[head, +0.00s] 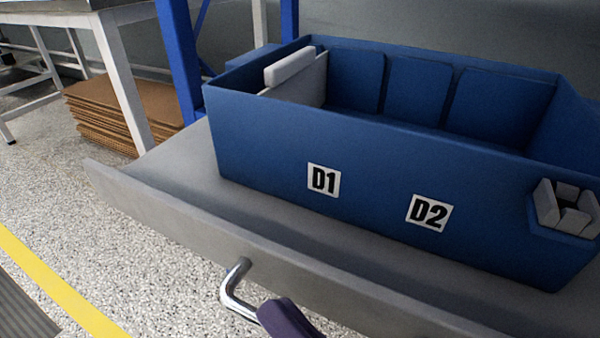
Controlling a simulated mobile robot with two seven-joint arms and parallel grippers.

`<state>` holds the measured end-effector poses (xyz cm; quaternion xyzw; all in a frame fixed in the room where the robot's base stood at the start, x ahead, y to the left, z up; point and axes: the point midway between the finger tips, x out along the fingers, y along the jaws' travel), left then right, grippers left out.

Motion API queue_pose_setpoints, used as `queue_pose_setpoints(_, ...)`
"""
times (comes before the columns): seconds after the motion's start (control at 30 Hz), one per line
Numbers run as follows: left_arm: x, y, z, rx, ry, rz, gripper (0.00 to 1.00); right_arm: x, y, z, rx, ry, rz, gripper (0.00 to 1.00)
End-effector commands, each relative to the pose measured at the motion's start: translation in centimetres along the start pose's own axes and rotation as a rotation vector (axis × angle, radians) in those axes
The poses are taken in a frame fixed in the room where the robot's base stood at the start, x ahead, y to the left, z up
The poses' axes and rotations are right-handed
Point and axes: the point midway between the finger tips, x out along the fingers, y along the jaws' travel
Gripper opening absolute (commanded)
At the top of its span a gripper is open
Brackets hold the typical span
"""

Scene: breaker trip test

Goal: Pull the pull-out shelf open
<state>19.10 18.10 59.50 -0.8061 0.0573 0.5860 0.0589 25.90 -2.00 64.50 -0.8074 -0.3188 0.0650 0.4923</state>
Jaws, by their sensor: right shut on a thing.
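The pull-out shelf (190,228) is a grey metal tray with a raised front lip. It stands out over the speckled floor, and a large blue bin rests on it. A shiny metal bar handle (229,292) is fixed to the front lip at the lower middle of the head view. My right gripper (272,312), dark purple, is at the bottom edge and is shut on the handle's bar. Only part of this gripper shows, and it hides the handle's right part. My left gripper is not in view.
The blue bin (270,160) has labels D1 and D2, a grey divider (303,82) and a small side holder with grey blocks (566,208). A cardboard stack (120,108) lies behind left, near a blue post (180,60). The floor before the shelf is clear, with a yellow line (55,285).

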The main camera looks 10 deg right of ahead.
Motion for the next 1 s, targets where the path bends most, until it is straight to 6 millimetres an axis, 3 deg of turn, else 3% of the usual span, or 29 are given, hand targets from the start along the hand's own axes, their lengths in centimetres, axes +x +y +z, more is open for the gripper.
queue_pose_setpoints(0.3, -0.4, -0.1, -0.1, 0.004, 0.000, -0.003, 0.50, -0.7, -1.6, 1.8, 0.001, 0.003, -0.007, 0.00)
queue_pose_setpoints(0.77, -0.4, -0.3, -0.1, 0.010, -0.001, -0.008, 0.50, -0.8, -1.7, 2.0, 0.001, 0.003, -0.008, 0.00)
queue_pose_setpoints(0.8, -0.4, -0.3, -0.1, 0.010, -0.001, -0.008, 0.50, -0.8, -1.7, 2.0, 0.001, 0.003, -0.008, 0.17)
queue_pose_setpoints(0.9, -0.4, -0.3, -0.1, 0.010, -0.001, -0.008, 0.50, -0.8, -1.6, 2.0, 0.001, 0.002, -0.007, 0.27)
queue_pose_setpoints(1.0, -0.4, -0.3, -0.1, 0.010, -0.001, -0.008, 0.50, -0.8, -1.6, 2.0, 0.001, 0.002, -0.005, 0.27)
